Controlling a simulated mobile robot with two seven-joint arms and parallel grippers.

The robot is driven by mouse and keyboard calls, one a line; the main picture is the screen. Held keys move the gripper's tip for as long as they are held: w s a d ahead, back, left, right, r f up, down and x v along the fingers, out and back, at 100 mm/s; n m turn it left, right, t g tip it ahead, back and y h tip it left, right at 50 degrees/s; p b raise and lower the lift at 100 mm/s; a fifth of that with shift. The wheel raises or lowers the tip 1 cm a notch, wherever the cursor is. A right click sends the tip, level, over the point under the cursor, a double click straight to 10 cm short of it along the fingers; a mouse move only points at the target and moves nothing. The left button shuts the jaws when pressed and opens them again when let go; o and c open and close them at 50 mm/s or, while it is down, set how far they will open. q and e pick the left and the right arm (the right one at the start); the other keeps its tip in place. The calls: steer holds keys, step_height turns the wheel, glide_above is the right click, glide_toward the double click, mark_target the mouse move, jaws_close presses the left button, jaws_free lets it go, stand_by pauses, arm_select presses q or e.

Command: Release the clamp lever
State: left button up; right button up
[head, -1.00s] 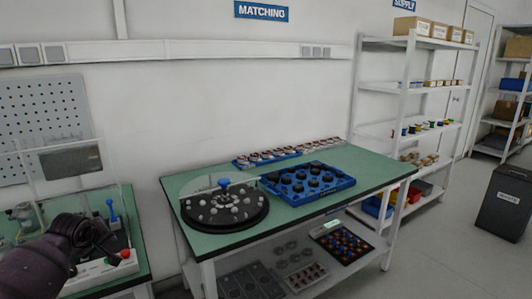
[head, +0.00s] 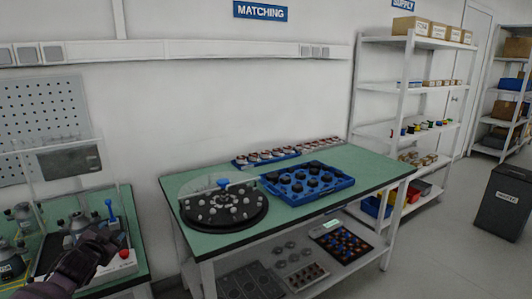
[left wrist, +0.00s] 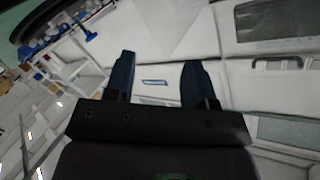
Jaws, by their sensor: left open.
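The clamp lever (head: 110,209) shows in the head view as a small blue upright handle on the test station at the left bench. My left gripper (head: 106,243) is dark and low in the head view, just below and in front of the lever, apart from it as far as I can see. In the left wrist view its two fingers (left wrist: 158,78) are spread with nothing between them. A blue handle-like part (left wrist: 85,30) shows at the upper left there; I cannot tell whether it is the lever. My right gripper is not in view.
A red button (head: 124,254) sits on the station's front. Metal stator-like parts (head: 22,213) stand to its left. A clear-fronted panel (head: 70,160) rises behind. The green table (head: 215,245) to the right holds a black round plate (head: 225,207) and a blue tray (head: 307,183).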

arm_select(q)
steer(key=s+d+f+n+g+h, duration=0.1)
steer(key=s+d+f, duration=0.4)
steer(key=s+f, duration=0.45)
steer(key=s+d+f+n+g+h, duration=0.15)
steer(key=s+d+f, duration=0.35)
steer(key=s+f, duration=0.5)
steer(key=s+d+f+n+g, duration=0.1)
steer(key=s+d, duration=0.2)
steer(key=s, duration=0.8)
steer(key=s+d+f+n+g+y, duration=0.1)
steer(key=s+d+n, duration=0.1)
steer(key=s, duration=0.8)
steer(key=shift+s+d+f, duration=0.25)
steer(key=shift+s+d, duration=0.1)
steer(key=shift+d, duration=0.45)
